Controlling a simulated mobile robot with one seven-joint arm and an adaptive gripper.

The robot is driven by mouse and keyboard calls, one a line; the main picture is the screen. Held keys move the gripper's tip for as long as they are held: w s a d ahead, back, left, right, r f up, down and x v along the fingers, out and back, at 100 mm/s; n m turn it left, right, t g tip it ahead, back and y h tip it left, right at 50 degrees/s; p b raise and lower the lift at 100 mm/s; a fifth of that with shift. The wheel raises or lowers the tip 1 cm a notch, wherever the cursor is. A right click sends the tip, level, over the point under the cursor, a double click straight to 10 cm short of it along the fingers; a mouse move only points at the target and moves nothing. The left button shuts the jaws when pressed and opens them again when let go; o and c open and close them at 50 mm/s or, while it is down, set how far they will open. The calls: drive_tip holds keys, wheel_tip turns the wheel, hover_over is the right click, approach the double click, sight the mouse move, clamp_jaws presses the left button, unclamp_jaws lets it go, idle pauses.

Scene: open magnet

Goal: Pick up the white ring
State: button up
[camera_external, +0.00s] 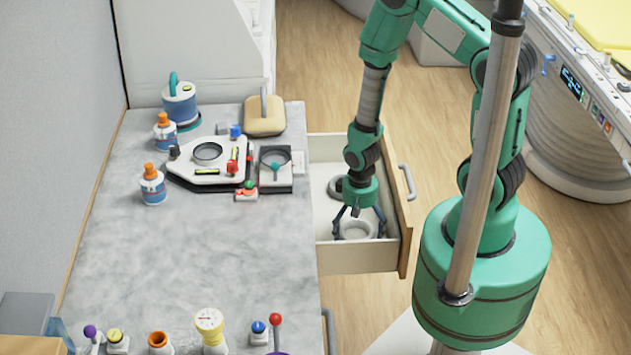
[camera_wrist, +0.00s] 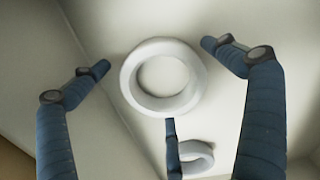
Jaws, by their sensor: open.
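The white ring (camera_wrist: 163,103) lies flat on the drawer floor, in the upper middle of the wrist view. In the external view the white ring (camera_external: 356,222) shows inside the open drawer, below my gripper. My gripper (camera_external: 358,215) is open, pointing down into the drawer with its dark blue fingers spread around the ring. In the wrist view the fingers of my gripper (camera_wrist: 160,92) stand apart around the ring, and none clearly grips it. That grey ring (camera_wrist: 196,158) is partly hidden by a finger in the wrist view.
The open drawer (camera_external: 345,258) has a wooden front panel (camera_external: 404,210) with a handle on its right side. The grey countertop (camera_external: 230,245) on the left carries bottles, a white device and several small parts. The middle of the countertop is clear.

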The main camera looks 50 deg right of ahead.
drive_tip(key=c, duration=1.6)
drive_tip(key=shift+r, duration=0.1)
wheel_tip(320, 180, up, 10)
drive_tip(key=p, duration=0.2)
drive_tip(key=shift+p, duration=0.35)
